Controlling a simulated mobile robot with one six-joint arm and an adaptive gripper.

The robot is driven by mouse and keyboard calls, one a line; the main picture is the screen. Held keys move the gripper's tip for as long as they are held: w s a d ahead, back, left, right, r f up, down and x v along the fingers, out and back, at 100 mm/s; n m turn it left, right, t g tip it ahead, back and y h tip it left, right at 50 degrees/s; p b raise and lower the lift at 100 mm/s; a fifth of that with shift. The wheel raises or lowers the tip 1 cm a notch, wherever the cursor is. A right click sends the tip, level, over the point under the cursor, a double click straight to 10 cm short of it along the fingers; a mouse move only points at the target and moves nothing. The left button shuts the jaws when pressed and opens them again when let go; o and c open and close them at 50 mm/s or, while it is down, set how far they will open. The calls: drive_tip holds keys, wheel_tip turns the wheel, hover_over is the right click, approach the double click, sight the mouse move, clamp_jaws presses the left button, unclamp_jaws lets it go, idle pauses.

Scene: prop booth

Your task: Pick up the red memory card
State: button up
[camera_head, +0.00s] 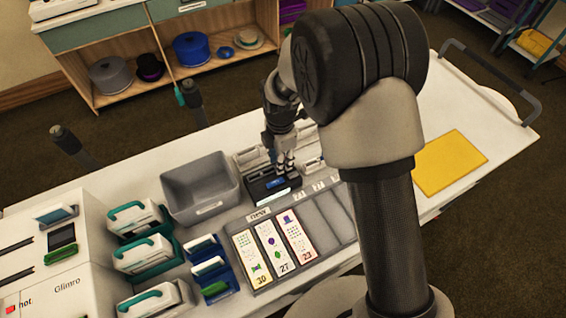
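My gripper (284,165) points down just above a black case (262,191) near the middle of the white table. A small blue piece (275,183) shows on the case below the fingertips. The fingers are too small here to tell whether they are open or shut, and I see nothing clearly held. I cannot make out a red memory card; the gripper hides part of the case, and my arm hides part of the table.
A grey bin (200,188) stands left of the black case. A panel holding several printed cards (298,237) lies in front. White devices in green holders (143,255) and blue holders (208,262) stand at left, beside a white machine (65,250). A yellow sheet (450,162) lies at right.

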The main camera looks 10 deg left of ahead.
clamp_jaws()
idle(0.3)
wheel_tip(320, 180, up, 20)
drive_tip(key=p, duration=0.5)
